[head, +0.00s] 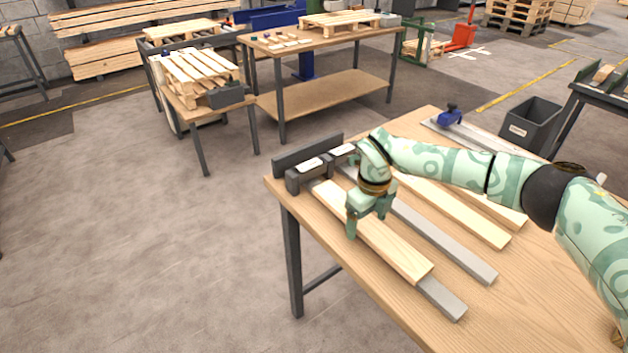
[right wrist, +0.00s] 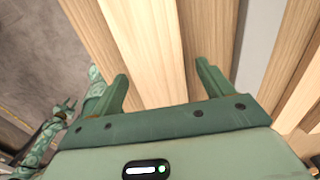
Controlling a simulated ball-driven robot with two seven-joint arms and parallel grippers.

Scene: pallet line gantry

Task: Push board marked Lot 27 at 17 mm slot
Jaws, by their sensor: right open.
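A pale wooden board (head: 400,250) lies along the near left edge of the wooden table, over a grey metal rail (head: 442,298). Its far end is close to a dark slotted block (head: 302,181) with white labels on top. I cannot read Lot 27 or 17 mm anywhere. My right gripper (head: 368,217) is open over this board, pointing down. In the right wrist view, the board (right wrist: 142,45) runs between the open fingers (right wrist: 162,82); contact cannot be told. My left gripper (right wrist: 66,112) shows small at the left of that view, its opening unclear.
More pale boards (head: 462,217) and a second grey rail (head: 455,250) lie to the right on the table (head: 340,265). A blue clamp-like piece (head: 450,116) sits at the far edge. A dark bin (head: 530,123) stands beyond. Open floor lies left.

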